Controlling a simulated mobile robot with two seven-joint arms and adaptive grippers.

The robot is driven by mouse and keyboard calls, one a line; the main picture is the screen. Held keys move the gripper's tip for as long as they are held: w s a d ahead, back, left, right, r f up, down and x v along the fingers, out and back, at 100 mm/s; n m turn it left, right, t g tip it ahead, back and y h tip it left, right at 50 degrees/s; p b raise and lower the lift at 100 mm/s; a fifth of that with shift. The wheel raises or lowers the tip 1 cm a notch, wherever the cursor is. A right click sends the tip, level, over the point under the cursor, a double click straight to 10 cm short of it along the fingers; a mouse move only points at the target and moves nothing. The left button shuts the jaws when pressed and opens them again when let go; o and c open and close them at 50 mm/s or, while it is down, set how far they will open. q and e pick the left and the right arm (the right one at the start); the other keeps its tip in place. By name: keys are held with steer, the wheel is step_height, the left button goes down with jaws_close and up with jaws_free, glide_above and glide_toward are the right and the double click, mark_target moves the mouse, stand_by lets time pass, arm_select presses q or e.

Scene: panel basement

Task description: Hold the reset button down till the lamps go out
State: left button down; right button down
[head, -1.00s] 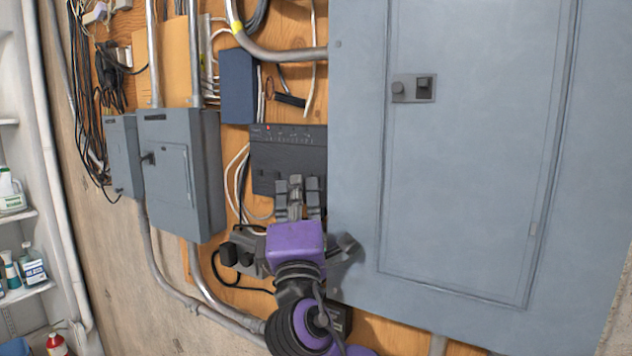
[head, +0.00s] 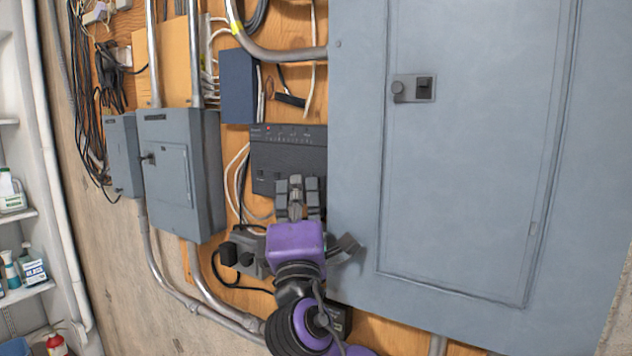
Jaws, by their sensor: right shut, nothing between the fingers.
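A dark grey unit (head: 290,158) with a row of small marks and faint reddish lamp spots along its top (head: 281,133) is mounted on the wooden board. The spots are too small to tell which are lit. My right gripper (head: 297,184) is shut and empty, with its fingers in front of the unit's lower part. I cannot tell whether the fingertips touch the unit. The reset button cannot be made out; the fingers cover part of the unit's lower face. My left gripper is not in view.
A large grey panel door (head: 460,170) stands just right of the unit. Grey switch boxes (head: 178,170) and conduits are at the left. A blue box (head: 238,87) is above, with loose cables around. A black power adapter (head: 243,250) sits below, left of my wrist.

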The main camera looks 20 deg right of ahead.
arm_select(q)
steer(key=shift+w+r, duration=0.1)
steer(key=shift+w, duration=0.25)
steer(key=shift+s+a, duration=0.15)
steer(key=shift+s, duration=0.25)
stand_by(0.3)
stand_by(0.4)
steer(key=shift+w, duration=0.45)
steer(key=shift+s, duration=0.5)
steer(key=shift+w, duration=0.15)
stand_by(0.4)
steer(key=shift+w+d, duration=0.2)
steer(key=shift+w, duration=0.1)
